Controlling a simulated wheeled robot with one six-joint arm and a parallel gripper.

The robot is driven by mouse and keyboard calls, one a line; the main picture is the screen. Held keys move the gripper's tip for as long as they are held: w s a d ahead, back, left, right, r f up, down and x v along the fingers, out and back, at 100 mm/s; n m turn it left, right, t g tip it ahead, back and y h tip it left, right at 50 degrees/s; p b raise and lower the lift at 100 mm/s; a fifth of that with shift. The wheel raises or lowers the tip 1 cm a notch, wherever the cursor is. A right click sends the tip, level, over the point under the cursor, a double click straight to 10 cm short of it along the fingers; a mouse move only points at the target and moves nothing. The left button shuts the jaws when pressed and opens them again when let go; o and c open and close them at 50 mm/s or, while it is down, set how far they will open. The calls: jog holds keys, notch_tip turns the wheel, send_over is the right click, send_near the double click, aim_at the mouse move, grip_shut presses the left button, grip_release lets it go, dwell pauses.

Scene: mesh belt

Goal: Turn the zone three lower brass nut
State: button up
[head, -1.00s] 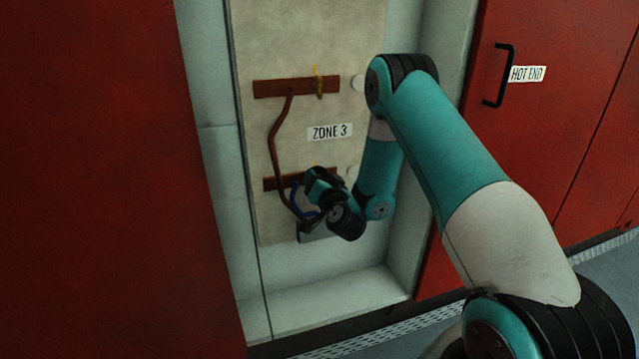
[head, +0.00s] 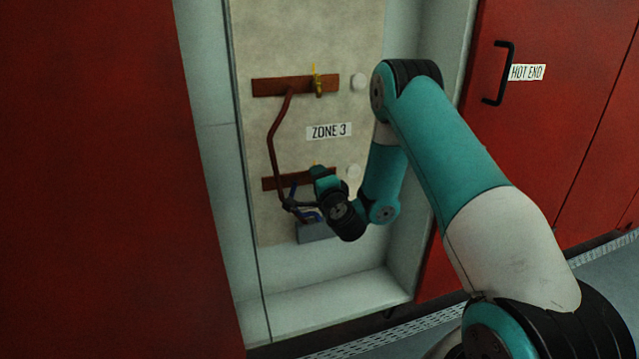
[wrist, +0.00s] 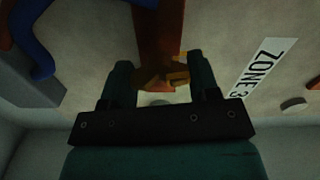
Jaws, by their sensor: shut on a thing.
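The lower brass nut (wrist: 165,78) sits on the lower copper bar (head: 268,184), below the ZONE 3 label (head: 329,131). My gripper (wrist: 160,80) has one finger on each side of the nut and is shut on it. In the head view my wrist and gripper (head: 318,173) cover the nut, and only a yellow tip near it shows. The upper brass nut (head: 319,88) is on the upper copper bar (head: 268,86), with a yellow pointer standing above it.
A bent reddish-brown strap (head: 274,140) joins the bars at left. A grey box (head: 313,232) and a blue cable (wrist: 35,45) lie close beside my gripper. White round knobs (head: 357,81) sit right of the bars. Recess walls and red doors (head: 560,120) flank the panel.

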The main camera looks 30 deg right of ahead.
jog(key=shift+f+m, duration=0.15)
jog(key=shift+m, duration=0.75)
jog(key=o, duration=0.9)
